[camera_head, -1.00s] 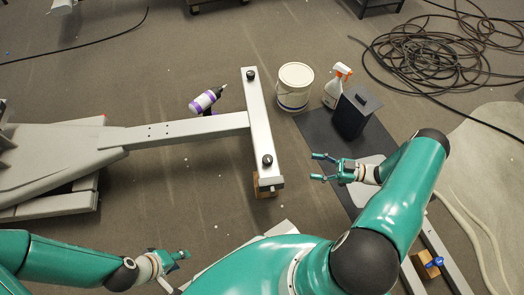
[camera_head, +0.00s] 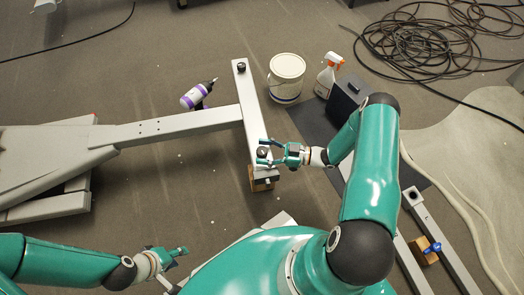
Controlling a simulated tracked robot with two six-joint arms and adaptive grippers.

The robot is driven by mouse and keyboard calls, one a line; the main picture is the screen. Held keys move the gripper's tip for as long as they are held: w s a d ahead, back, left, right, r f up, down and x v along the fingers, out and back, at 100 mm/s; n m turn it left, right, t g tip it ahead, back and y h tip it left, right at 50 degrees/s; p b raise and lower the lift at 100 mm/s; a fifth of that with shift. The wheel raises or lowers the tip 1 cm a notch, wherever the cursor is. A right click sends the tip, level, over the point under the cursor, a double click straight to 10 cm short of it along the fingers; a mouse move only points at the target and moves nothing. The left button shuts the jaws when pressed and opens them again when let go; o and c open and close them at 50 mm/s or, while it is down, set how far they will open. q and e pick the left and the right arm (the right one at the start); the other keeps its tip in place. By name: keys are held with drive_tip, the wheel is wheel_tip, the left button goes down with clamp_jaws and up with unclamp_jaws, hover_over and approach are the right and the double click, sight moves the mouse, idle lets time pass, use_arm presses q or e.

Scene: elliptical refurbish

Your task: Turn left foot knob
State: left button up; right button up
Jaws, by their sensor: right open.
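The grey elliptical frame (camera_head: 180,125) lies on the floor with its crossbar (camera_head: 250,105) at its right end. One black foot knob (camera_head: 240,68) sits at the crossbar's far end, clear of my grippers. The other black foot knob (camera_head: 263,152) sits at the near end. My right gripper (camera_head: 262,153) is open with its fingers on either side of this near knob; I cannot tell whether they touch it. My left gripper (camera_head: 181,252) is low at the left, away from both knobs; its finger opening is too small to make out.
A wooden block (camera_head: 262,184) is under the crossbar's near end. A white bucket (camera_head: 287,77), a spray bottle (camera_head: 328,74) and a dark box (camera_head: 347,98) stand to the right. Coiled cable (camera_head: 420,45) lies at the back right.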

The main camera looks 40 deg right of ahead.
drive_tip(key=shift+w+a, duration=0.2)
drive_tip(key=shift+a, duration=0.05)
drive_tip(key=c, duration=1.2)
drive_tip(key=shift+o, duration=0.2)
drive_tip(key=shift+f+n+g+y+b, duration=0.2)
drive_tip(key=shift+n+g+y+b, duration=0.25)
drive_tip(key=shift+b, duration=0.5)
drive_tip(key=n+g+y+b, duration=0.1)
drive_tip(key=n+g+b, duration=0.1)
drive_tip(key=b, duration=0.1)
drive_tip(key=n+g+y+b, duration=0.1)
drive_tip(key=g+b, duration=0.2)
drive_tip(key=shift+w+f+n+y, duration=0.1)
drive_tip(key=shift+f+n+y, duration=0.1)
drive_tip(key=shift+n+y, duration=0.15)
drive_tip(key=shift+r+n+g+b, duration=0.1)
drive_tip(key=shift+n+g+b, duration=0.35)
drive_tip(key=shift+g, duration=0.3)
drive_tip(key=n+g+y, duration=0.1)
drive_tip(key=g, duration=0.1)
drive_tip(key=shift+r+n+g+b, duration=0.15)
drive_tip(key=shift+n+g+b, duration=0.2)
drive_tip(key=shift+g, duration=0.05)
drive_tip(key=n+g, duration=0.2)
drive_tip(key=g, duration=0.1)
drive_tip(key=n+g, duration=0.2)
drive_tip(key=g, duration=0.2)
drive_tip(key=shift+r+n+h, duration=0.15)
drive_tip(key=shift+n+h, duration=0.25)
drive_tip(key=shift+g, duration=0.3)
